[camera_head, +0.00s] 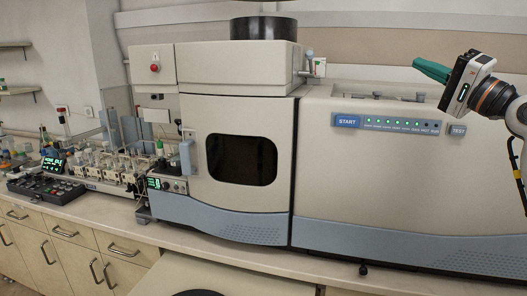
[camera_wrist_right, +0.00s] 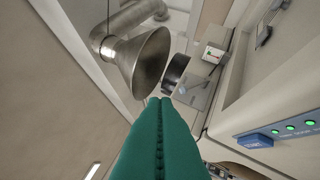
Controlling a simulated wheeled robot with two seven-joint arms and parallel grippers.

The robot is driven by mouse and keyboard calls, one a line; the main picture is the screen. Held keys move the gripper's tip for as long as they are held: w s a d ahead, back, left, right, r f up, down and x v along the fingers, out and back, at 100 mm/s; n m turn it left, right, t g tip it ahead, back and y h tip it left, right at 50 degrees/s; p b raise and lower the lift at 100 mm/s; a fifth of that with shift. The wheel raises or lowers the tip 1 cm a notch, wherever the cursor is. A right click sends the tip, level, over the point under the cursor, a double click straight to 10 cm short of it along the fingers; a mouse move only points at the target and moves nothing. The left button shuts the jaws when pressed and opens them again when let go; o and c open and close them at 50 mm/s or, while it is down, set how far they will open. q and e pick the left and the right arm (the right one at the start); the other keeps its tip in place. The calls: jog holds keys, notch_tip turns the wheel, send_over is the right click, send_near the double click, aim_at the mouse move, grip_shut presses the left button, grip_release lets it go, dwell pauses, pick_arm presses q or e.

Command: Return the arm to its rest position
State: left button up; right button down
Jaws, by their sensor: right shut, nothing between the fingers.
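My right gripper (camera_head: 433,70) is at the upper right of the head view, raised above the right part of the spectrometer (camera_head: 390,175). Its green fingers point left and are closed together with nothing between them. In the right wrist view the green fingers (camera_wrist_right: 160,135) lie side by side along the middle, pressed together. They look apart from the machine. My right arm comes in from the right edge. My left gripper is in neither view.
The START button (camera_head: 347,120) and a row of green lights sit on the machine's front, left of my arm. A metal exhaust funnel (camera_wrist_right: 143,60) hangs ahead in the wrist view. A sampler with vials (camera_head: 115,165) and a keypad (camera_head: 47,187) stand left on the counter.

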jog(key=s+a+f+n+g+h, duration=0.15)
jog(key=a+f, duration=0.25)
jog(key=f, duration=0.9)
jog(key=s+a+f+n+g+h, duration=0.1)
jog(key=a+f+n+g, duration=0.3)
jog(key=f, duration=0.9)
jog(key=s+a+f+n+g+h, duration=0.15)
jog(key=a+f, duration=0.35)
jog(key=f, duration=0.9)
jog(key=s+a+f+n+g+h, duration=0.15)
jog(key=s+f+g+h, duration=0.25)
jog(key=s+f, duration=1.25)
jog(key=s+d+f+g+h, duration=0.2)
jog(key=s+f, duration=0.1)
jog(key=s, duration=0.6)
jog(key=s+d+f+g+h, duration=0.1)
jog(key=s+f, duration=0.2)
jog(key=s, duration=0.6)
notch_tip(320, 180, down, 28)
jog(key=s+g, duration=0.2)
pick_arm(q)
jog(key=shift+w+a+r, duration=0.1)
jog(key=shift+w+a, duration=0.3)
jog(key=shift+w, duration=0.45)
pick_arm(e)
jog(key=s+d+f+n+g, duration=0.1)
jog(key=s+d+f, duration=0.2)
jog(key=s+f, duration=1.1)
jog(key=shift+s+h, duration=0.4)
jog(key=shift+s, duration=0.6)
